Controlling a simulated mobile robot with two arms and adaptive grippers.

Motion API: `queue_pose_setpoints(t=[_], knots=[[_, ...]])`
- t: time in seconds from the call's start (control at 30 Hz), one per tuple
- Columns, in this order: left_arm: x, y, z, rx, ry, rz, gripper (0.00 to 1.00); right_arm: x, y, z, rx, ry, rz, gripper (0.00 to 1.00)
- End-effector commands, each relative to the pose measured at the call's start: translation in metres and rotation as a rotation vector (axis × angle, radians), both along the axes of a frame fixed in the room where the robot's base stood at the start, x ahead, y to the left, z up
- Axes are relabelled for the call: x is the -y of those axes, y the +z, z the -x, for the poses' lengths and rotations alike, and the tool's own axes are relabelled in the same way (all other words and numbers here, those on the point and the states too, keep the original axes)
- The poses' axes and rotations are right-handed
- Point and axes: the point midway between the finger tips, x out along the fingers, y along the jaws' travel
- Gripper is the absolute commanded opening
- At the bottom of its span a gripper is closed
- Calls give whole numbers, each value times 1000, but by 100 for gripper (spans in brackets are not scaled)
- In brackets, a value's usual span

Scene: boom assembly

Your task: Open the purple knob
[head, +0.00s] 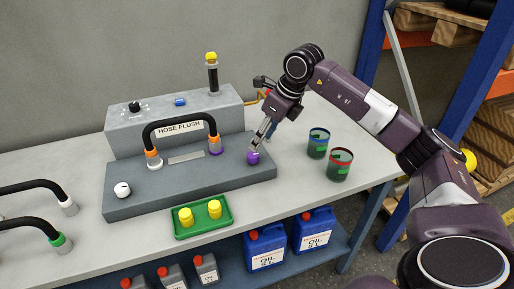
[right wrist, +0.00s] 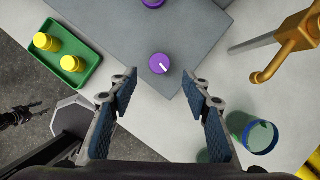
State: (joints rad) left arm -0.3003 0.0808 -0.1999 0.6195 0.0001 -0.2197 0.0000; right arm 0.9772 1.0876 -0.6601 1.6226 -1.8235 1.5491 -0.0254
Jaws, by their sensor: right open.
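The purple knob (head: 253,158) sits at the right end of the grey hose flush unit's (head: 135,208) lower step. In the right wrist view the knob (right wrist: 159,64) is round with a short white mark on top, slanting to the lower right. My right gripper (head: 263,133) is just above the knob, pointing down at it. In the right wrist view my right gripper's fingers (right wrist: 160,90) are spread and empty, with the knob just beyond the gap between their tips. A dark gripper that looks like my left one (right wrist: 22,115) shows small at the left edge there.
A black hose (head: 180,119) with orange collars arches over the unit, its right end in a purple fitting. A white knob (head: 122,189) is at the unit's left. A green tray (head: 205,226) with yellow caps lies in front. Two cups (head: 340,165) stand to the right.

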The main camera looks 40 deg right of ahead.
Motion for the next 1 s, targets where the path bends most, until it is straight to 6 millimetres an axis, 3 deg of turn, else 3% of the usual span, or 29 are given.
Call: queue_pose_setpoints(t=[0.1,0.3,1.0], knots=[[1,0,-1,1,0,0,45,4,21,8,2,-1,1,44],[1,0,-1,1,0,1,45,6,40,15,1,1,0,44],[1,0,-2,3,0,2,45,7,42,16,-1,0,0,44]])
